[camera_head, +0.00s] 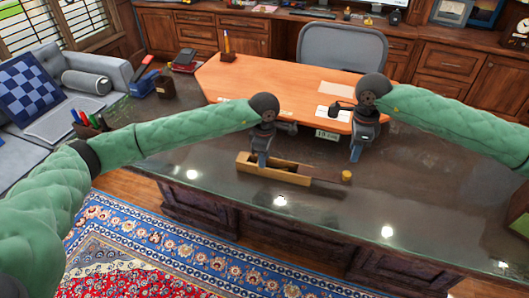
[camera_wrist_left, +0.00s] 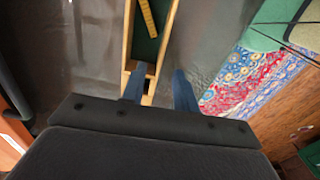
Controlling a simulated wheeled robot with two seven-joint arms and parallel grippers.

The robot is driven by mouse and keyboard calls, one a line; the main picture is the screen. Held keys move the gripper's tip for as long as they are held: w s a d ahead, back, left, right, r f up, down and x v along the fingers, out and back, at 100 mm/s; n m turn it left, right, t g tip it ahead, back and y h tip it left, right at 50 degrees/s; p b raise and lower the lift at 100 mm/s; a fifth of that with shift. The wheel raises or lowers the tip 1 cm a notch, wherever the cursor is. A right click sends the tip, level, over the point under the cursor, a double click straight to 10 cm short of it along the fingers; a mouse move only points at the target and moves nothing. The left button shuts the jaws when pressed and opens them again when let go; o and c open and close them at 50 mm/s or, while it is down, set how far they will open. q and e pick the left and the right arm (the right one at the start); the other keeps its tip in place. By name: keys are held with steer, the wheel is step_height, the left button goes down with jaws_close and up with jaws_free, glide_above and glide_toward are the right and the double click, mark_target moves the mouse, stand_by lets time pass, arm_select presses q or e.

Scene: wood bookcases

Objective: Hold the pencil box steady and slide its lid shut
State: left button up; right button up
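The pencil box (camera_head: 244,166) is a long, light wood box on the dark glossy desk top. In the left wrist view the box (camera_wrist_left: 127,42) shows a dark green inside with a yellow ruler-like strip (camera_wrist_left: 148,18) in it. I cannot clearly make out the lid. My left gripper (camera_head: 262,160) is at the box in the head view. In the left wrist view its blue fingers (camera_wrist_left: 160,88) are apart, one over the box end and one outside the right wall. My right gripper (camera_head: 356,152) hangs right of the box, apart from it; its finger gap is unclear.
A small yellow cylinder (camera_head: 346,176) stands on the desk right of the box. An orange desk section (camera_head: 270,90) with papers lies behind. A pen holder (camera_head: 90,127) stands at the left.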

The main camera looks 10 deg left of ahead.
arm_select(q)
steer(key=shift+f, duration=2.8)
jaws_close()
arm_select(e)
steer(key=shift+o, duration=1.2)
steer(key=n+g+y, duration=0.6)
steer(key=g+y, duration=0.3)
steer(key=y, duration=0.6)
glide_toward(347, 173)
steer(key=shift+w+d+f, duration=0.2)
steer(key=shift+d+f, duration=0.05)
steer(key=shift+d, duration=0.2)
steer(key=shift+d+f+t+y, duration=0.25)
steer(key=shift+d+t+y, duration=0.05)
steer(key=shift+d+y, duration=0.1)
steer(key=x, duration=1.1)
steer(key=shift+s+a, duration=0.25)
steer(key=shift+a, duration=0.05)
steer(key=shift+c, duration=0.2)
